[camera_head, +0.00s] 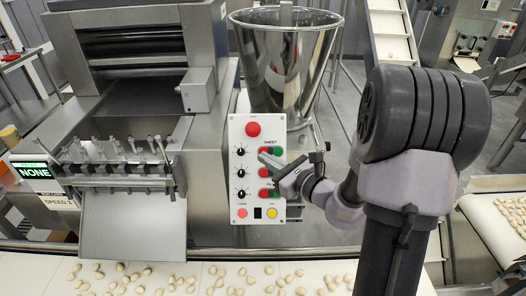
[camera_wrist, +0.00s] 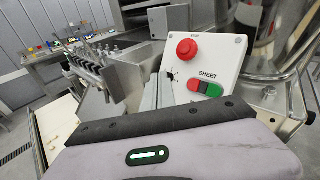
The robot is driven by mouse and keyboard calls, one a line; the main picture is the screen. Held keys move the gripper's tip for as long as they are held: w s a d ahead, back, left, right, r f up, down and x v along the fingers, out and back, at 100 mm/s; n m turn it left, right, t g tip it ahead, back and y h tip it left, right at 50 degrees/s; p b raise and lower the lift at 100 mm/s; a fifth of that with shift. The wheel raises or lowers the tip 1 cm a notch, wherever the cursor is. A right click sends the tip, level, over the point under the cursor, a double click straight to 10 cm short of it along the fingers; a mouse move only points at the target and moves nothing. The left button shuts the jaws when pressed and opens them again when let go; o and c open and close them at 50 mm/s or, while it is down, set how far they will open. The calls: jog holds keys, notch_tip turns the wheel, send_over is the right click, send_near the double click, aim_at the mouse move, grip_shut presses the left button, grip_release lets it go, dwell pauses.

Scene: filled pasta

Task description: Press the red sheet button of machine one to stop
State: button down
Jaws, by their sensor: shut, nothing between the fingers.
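The control panel (camera_head: 236,182) of the machine is a white upright plate. In the head view the red sheet button (camera_head: 265,151) is under the SHEET label, beside a green one (camera_head: 277,151). In the wrist view the red sheet button (camera_wrist: 203,87) shows beside green. A large round red stop button (camera_head: 253,129) sits above; it also shows in the wrist view (camera_wrist: 187,50). My gripper (camera_head: 264,158) is shut and empty, its tips in front of the panel just below the red sheet button. I cannot tell whether they touch the panel.
Black knobs (camera_head: 240,173) line the panel's left side. More red and green buttons lie below, partly behind my gripper. A steel hopper (camera_head: 287,70) stands behind the panel. A display reading NONE (camera_head: 33,170) is at left. A belt with pasta (camera_head: 205,268) runs along the front.

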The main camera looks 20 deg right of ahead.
jog(key=shift+w+d+f+b, duration=0.4)
jog(key=shift+w+f, duration=0.35)
jog(key=shift+w, duration=0.4)
jog(key=shift+w+d+f+b, duration=0.2)
jog(key=shift+w+d+f, duration=0.35)
jog(key=shift+w+f, duration=0.45)
jog(key=shift+w+d+f+b, duration=0.3)
jog(key=shift+w+d+f, duration=0.2)
jog(key=shift+w, duration=0.8)
jog(key=shift+f, duration=0.15)
jog(key=shift+w+d+f, duration=0.1)
jog(key=shift+w+f, duration=0.05)
jog(key=shift+w, duration=0.15)
jog(key=shift+w+d+f+b, duration=0.2)
jog(key=shift+w+b, duration=0.1)
jog(key=shift+b, duration=0.1)
jog(key=shift+a, duration=0.1)
jog(key=shift+s+a+r, duration=0.25)
jog(key=shift+s+r, duration=0.2)
jog(key=shift+s, duration=0.2)
jog(key=s+r, duration=0.1)
jog(key=s+a, duration=0.1)
jog(key=s+r+p, duration=0.1)
jog(key=shift+s+a+r, duration=0.3)
jog(key=shift+s, duration=0.1)
